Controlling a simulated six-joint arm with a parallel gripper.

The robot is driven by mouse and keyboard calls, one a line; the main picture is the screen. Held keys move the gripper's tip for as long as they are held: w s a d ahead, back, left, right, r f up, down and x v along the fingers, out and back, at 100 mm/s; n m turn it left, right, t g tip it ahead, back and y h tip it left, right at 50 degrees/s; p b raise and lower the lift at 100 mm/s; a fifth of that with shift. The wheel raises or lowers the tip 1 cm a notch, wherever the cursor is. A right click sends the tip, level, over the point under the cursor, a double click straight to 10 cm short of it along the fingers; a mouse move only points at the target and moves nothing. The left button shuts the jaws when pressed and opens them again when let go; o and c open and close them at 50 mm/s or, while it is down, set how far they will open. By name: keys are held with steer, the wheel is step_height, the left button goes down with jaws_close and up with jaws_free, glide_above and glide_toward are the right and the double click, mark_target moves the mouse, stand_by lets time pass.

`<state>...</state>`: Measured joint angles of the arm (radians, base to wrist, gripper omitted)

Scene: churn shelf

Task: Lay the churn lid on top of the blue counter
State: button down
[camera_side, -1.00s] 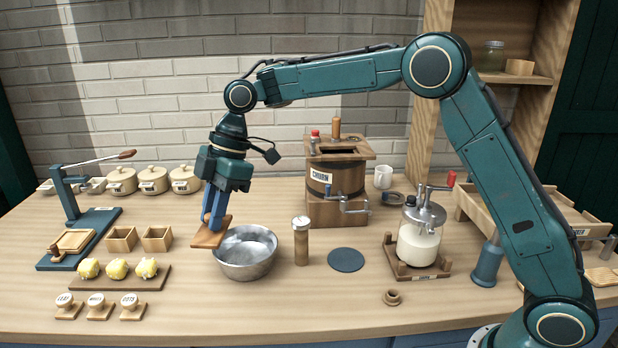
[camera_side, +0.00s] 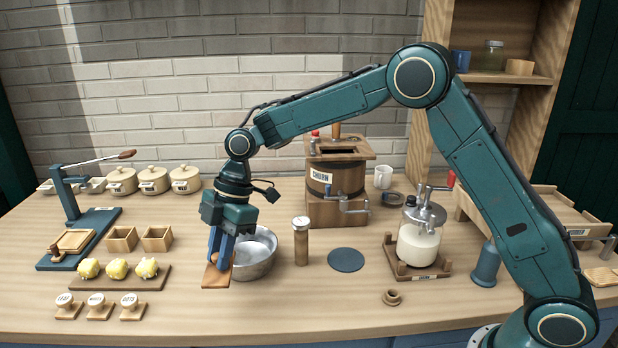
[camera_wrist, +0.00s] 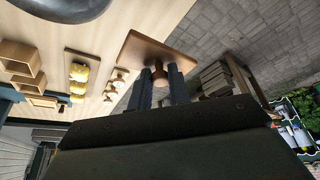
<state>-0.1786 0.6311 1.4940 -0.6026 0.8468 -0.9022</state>
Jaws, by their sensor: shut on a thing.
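The churn lid (camera_side: 215,280) is a square wooden board with a round knob (camera_wrist: 159,76), which shows in the wrist view. My gripper (camera_side: 219,262) is shut on the knob, with the board beneath its fingertips. The lid is in front of and left of the metal bowl; I cannot tell its exact height above the table. The blue counter (camera_side: 346,260) is a flat round dark-blue disc on the table, well to the right of my gripper, with nothing on it. The churn (camera_side: 320,188) is a wooden barrel with a crank, behind the disc, and its square top is open.
The metal bowl (camera_side: 262,262) is close beside the lid. An upright wooden cylinder (camera_side: 301,245) stands between the bowl and the disc. A glass jar churn (camera_side: 418,245) stands right of the disc. Small labelled stamps (camera_side: 98,308) are at front left. The table's front middle is clear.

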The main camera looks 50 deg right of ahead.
steer(key=shift+f, duration=5.65)
steer(key=shift+f, duration=0.15)
steer(key=c, duration=1.3)
jaws_free()
steer(key=shift+r, duration=0.2)
steer(key=v, duration=1.2)
steer(key=shift+d, duration=0.1)
